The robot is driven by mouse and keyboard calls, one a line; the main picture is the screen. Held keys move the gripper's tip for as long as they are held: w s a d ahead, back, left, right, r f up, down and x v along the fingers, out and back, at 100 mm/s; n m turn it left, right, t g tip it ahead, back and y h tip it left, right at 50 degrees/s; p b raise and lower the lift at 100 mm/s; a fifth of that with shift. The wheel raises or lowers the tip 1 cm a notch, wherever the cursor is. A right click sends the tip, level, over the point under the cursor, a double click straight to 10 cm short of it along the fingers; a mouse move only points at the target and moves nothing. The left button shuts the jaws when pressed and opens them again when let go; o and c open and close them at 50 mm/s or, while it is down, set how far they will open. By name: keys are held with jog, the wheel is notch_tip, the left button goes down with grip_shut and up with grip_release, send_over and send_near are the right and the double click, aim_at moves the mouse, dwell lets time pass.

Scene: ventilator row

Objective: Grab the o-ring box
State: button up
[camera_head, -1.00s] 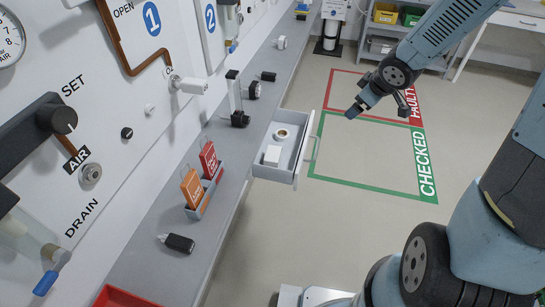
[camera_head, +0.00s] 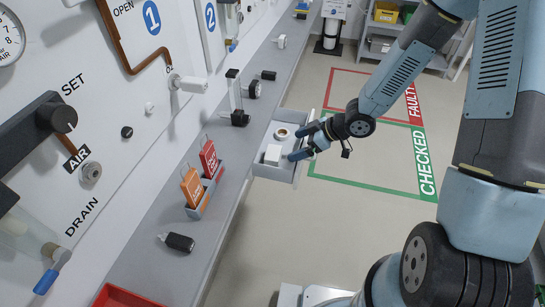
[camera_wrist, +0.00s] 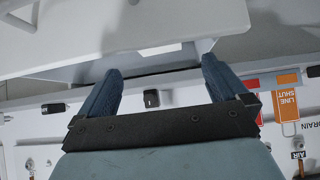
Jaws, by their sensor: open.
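A small white box (camera_head: 273,154), which looks like the o-ring box, sits in the open drawer (camera_head: 268,172) under the bench. My gripper (camera_head: 296,143) is at the drawer's right side, with its two dark blue fingers spread and pointing left into it. The lower fingertip is close to the box's right side; I cannot tell if they touch. In the wrist view the open fingers (camera_wrist: 161,65) show nothing gripped between them. A pale surface fills the top of that view, and I cannot make out the box there for certain.
A tape roll (camera_head: 282,133) lies in the drawer behind the box. The grey bench (camera_head: 225,190) holds a card holder (camera_head: 203,197) with orange and red tags, a black bottle (camera_head: 178,242) and a stand (camera_head: 236,105). The wall panel is at left; open floor is at right.

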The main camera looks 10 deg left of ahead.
aim_at(277, 153)
jog(key=shift+x, duration=5.9)
jog(key=shift+w, duration=0.2)
jog(key=c, duration=0.8)
jog(key=shift+r, duration=0.1)
jog(key=shift+c, duration=0.2)
